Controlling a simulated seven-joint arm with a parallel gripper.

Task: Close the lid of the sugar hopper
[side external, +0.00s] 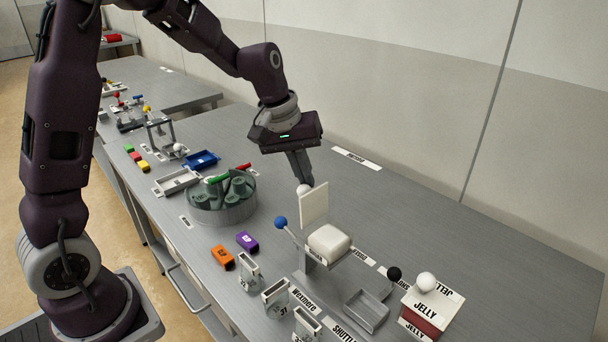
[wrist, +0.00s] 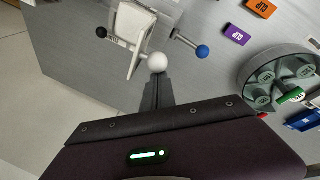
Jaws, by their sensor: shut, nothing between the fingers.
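A white hopper (side external: 329,243) stands on the bench with its lid (side external: 314,204) raised upright; I take it to be the sugar hopper, though its label is not readable. My gripper (side external: 306,181) points down just behind the knob, shut and empty. In the wrist view the lid (wrist: 133,40) stands beyond the knob (wrist: 157,62), and my fingertips (wrist: 156,82) are right up against the knob's near side; I cannot tell whether they touch.
A blue-ball lever (side external: 280,222) sticks out at the hopper's left. A black ball handle (side external: 394,274) and a JELLY box (side external: 428,312) with a white knob stand to the right. A round grey tub (side external: 222,208) stands left. The bench toward the wall is mostly clear.

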